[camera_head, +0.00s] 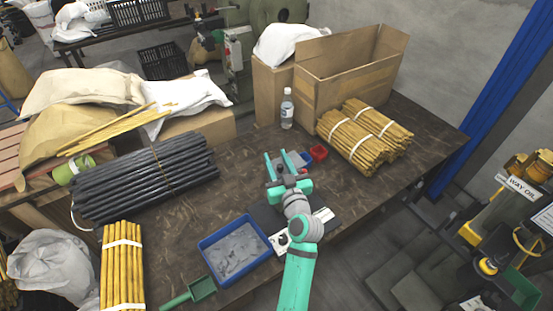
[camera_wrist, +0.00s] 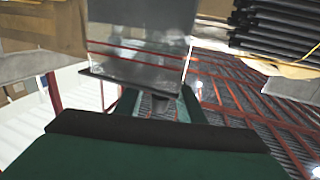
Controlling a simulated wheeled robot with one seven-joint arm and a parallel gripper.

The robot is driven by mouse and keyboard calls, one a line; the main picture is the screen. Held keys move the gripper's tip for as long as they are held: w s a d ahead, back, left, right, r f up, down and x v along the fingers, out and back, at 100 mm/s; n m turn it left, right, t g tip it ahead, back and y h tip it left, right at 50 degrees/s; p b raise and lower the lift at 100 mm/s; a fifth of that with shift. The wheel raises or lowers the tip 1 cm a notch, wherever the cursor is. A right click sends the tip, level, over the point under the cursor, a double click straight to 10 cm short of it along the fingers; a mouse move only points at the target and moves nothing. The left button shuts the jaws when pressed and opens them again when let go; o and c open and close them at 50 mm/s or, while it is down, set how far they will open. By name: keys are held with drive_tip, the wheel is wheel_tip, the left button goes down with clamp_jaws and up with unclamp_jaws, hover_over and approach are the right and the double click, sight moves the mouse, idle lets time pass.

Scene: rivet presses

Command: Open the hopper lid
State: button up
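My gripper (camera_head: 283,165) is above the table behind the blue tray, its two teal fingers apart. A grey plate-like part, which looks like the hopper lid (camera_head: 284,172), shows between and just beyond the fingers. In the wrist view a grey, partly see-through panel with a dark lower edge, likely the same lid (camera_wrist: 140,58), fills the upper middle. A small dark knob (camera_wrist: 161,104) sits below that edge between the fingers of my gripper (camera_wrist: 157,108). I cannot tell whether they touch the knob. The hopper's body is mostly hidden by my arm.
A blue tray (camera_head: 203,246) lies front left of my arm, with a green scoop (camera_head: 203,288) beside it. Small red (camera_head: 318,152) and blue bins stand right of my gripper. A bottle (camera_head: 287,108), yellow rod bundles (camera_head: 352,143) and dark rods (camera_head: 150,178) stand or lie around.

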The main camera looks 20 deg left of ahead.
drive_tip(key=shift+w, duration=0.1)
drive_tip(key=shift+c, duration=0.5)
clamp_jaws()
drive_tip(key=shift+a, duration=0.1)
drive_tip(key=shift+w+y, duration=0.1)
drive_tip(key=shift+y, duration=0.2)
